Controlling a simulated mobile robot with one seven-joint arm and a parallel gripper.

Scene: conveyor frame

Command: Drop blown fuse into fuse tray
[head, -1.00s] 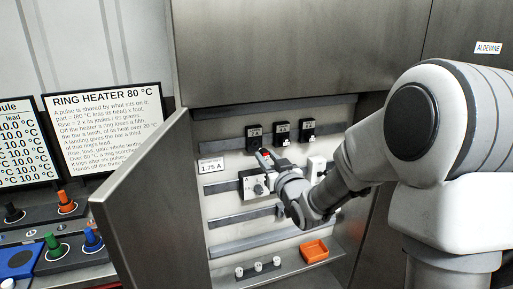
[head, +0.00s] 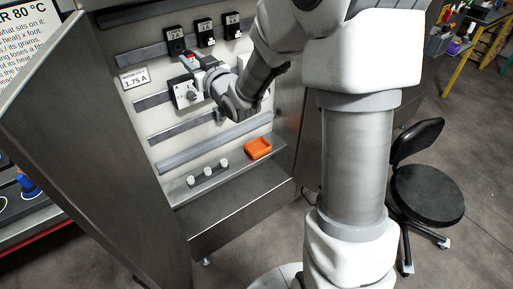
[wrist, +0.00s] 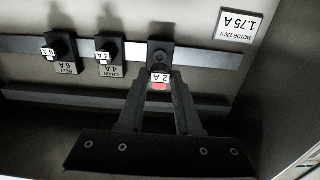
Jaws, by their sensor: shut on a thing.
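My gripper (head: 192,59) is shut on the blown fuse (wrist: 160,78), a small piece with a white 2 A label and a red mark. Its red part also shows in the head view (head: 190,57). The fuse is just in front of the leftmost black fuse holder (head: 174,40). In the wrist view, the round socket of that holder (wrist: 160,57) shows above the fuse; I cannot tell if the two still touch. The orange fuse tray (head: 258,149) lies on the cabinet's lower shelf, below and right of my gripper, and looks empty.
Two more holders (head: 205,32) (head: 232,25) stand to the right on the rail. Several white fuses in a rack (head: 208,174) stand left of the tray. The open cabinet door (head: 90,130) bounds the left side.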

